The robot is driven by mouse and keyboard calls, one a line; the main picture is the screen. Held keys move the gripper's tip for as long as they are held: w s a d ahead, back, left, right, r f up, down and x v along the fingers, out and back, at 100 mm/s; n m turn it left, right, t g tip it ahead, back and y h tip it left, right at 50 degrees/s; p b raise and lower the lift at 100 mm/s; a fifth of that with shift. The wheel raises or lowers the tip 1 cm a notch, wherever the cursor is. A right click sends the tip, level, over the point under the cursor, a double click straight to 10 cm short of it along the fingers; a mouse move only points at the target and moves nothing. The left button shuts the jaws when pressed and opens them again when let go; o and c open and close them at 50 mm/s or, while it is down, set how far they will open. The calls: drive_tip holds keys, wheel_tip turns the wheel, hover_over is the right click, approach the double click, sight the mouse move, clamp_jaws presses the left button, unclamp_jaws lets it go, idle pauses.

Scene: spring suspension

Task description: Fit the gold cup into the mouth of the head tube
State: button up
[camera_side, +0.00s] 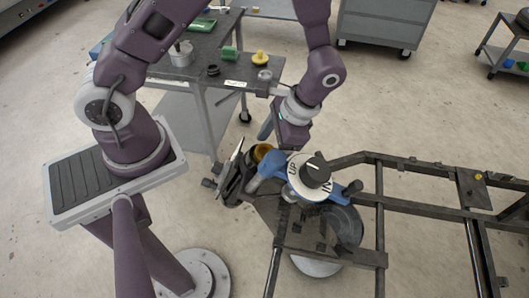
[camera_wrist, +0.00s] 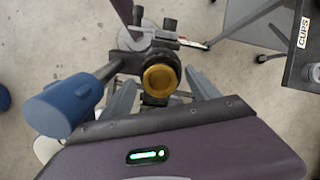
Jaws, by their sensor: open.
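The gold cup (camera_side: 262,152) is at the dark head-tube end of the frame, left of the blue tool. In the wrist view the gold cup (camera_wrist: 160,78) shows as a round gold face inside a dark ring, the head tube's mouth (camera_wrist: 157,98). I cannot tell how deep it sits. My gripper (camera_side: 268,133) is just above the cup in the side view. In the wrist view its two grey fingers stand apart on either side of the cup, and my gripper (camera_wrist: 160,88) is open. Whether either finger touches the cup is unclear.
A blue tool with a white dial marked UP (camera_side: 308,178) sits beside the cup; its blue handle (camera_wrist: 62,108) is close on the left. Dark frame rails (camera_side: 420,205) extend right. A grey table (camera_side: 225,78) behind holds green and yellow parts.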

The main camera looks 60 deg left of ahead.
clamp_jaws()
wheel_tip(320, 180, up, 9)
drive_tip(key=shift+f, duration=0.2)
drive_tip(key=shift+w+d+f+n+g+y, duration=0.5)
drive_tip(key=shift+w+d+f+n+g, duration=0.3)
drive_tip(key=shift+w+d+f+g, duration=0.25)
drive_tip(key=shift+w+r, duration=0.1)
